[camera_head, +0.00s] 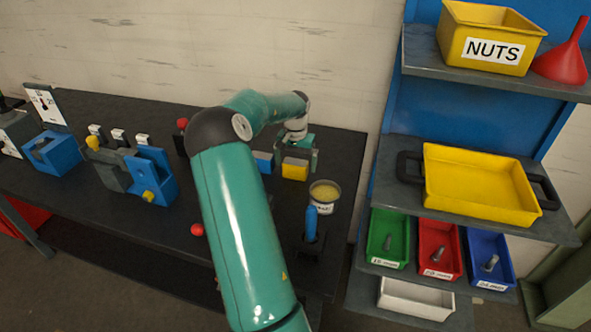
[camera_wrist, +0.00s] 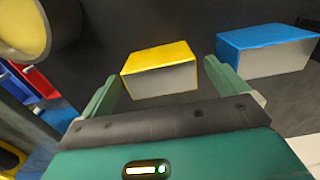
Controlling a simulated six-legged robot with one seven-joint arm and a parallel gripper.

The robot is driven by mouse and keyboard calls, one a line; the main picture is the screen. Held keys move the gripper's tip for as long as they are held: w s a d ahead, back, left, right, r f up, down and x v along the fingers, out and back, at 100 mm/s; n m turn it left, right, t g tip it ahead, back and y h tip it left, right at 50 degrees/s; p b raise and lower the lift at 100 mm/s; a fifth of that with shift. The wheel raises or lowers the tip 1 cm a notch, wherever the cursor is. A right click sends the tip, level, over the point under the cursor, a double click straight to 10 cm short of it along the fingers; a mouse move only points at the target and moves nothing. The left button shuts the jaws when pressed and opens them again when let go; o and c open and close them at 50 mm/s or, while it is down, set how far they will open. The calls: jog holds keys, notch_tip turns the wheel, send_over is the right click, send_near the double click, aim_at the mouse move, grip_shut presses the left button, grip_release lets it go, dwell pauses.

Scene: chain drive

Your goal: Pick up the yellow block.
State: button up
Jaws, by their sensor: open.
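The yellow block (camera_head: 295,169) lies on the dark bench, near the end of my arm in the head view. In the wrist view the yellow block (camera_wrist: 160,69) shows a yellow top and a grey shaded side, beyond and between my fingers. My gripper (camera_wrist: 158,78) is open, with one green finger on each side and nothing held. In the head view my gripper (camera_head: 300,158) is over the block area and partly blends with it. I cannot tell whether the fingers touch the block.
A blue block (camera_wrist: 267,50) lies just right of the yellow block in the wrist view. A can of yellow content (camera_head: 325,194) and a blue-handled tool (camera_head: 311,223) stand nearby. Blue fixtures (camera_head: 150,173) are at left. A shelf with a yellow tray (camera_head: 480,207) is at right.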

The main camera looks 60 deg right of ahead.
notch_tip(320, 180, down, 3)
jog(key=shift+r, duration=0.1)
jog(key=c, duration=1.8)
jog(key=shift+r, duration=0.1)
jog(key=shift+c, duration=1)
jog(key=shift+r, duration=0.1)
